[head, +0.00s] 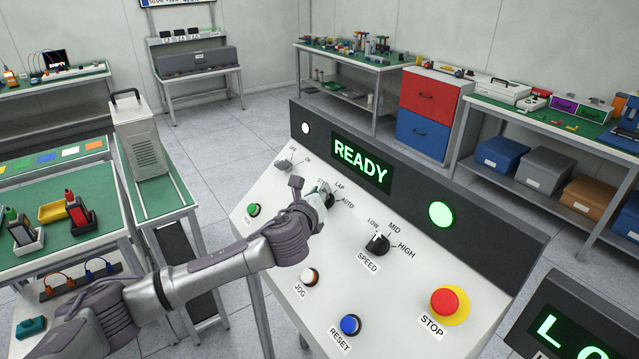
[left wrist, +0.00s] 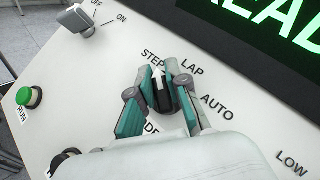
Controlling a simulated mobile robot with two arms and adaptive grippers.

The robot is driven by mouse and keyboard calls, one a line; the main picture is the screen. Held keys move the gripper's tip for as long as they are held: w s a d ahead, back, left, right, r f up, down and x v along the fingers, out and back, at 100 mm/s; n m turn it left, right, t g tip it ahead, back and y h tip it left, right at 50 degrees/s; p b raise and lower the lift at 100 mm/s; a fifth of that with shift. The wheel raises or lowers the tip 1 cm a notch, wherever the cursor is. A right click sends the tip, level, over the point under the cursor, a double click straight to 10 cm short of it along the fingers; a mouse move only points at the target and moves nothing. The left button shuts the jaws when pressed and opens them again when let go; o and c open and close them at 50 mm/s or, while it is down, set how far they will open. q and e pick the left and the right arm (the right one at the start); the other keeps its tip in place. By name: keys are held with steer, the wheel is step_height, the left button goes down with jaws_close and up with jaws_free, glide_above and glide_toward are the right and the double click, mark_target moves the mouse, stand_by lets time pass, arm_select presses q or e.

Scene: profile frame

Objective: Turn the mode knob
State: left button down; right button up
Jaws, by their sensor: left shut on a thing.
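The mode knob (left wrist: 161,92) is a dark knob with a white pointer mark on the sloped white panel (head: 270,215). STEP, LAP and AUTO are printed around it, and its lower label is partly covered. In the left wrist view the white mark points up, close to STEP, left of LAP. My left gripper (left wrist: 158,98) is shut on the knob, with a teal-padded finger on each side. In the head view the left gripper (head: 322,198) hides most of the knob. My right gripper is not in view.
The panel also carries a SPEED knob (head: 377,243), a red STOP button (head: 444,301), a blue RESET button (head: 350,325), a white JOG button (head: 308,276), a green RUN button (head: 253,210) and an OFF/ON switch (head: 284,164). A READY display (head: 360,160) is lit above.

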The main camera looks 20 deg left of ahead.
arm_select(q)
steer(key=shift+s+d+f+n+y, duration=0.15)
steer(key=shift+f+n+y, duration=0.15)
steer(key=shift+f, duration=0.15)
steer(key=c, duration=1.1)
jaws_free()
steer(key=shift+c, duration=0.2)
steer(key=shift+r, duration=0.25)
steer(key=s+r, duration=0.2)
steer(key=s, duration=0.9)
steer(key=shift+s+d+r+p, duration=0.2)
steer(key=shift+d+r+p, duration=0.05)
steer(key=shift+p, duration=0.05)
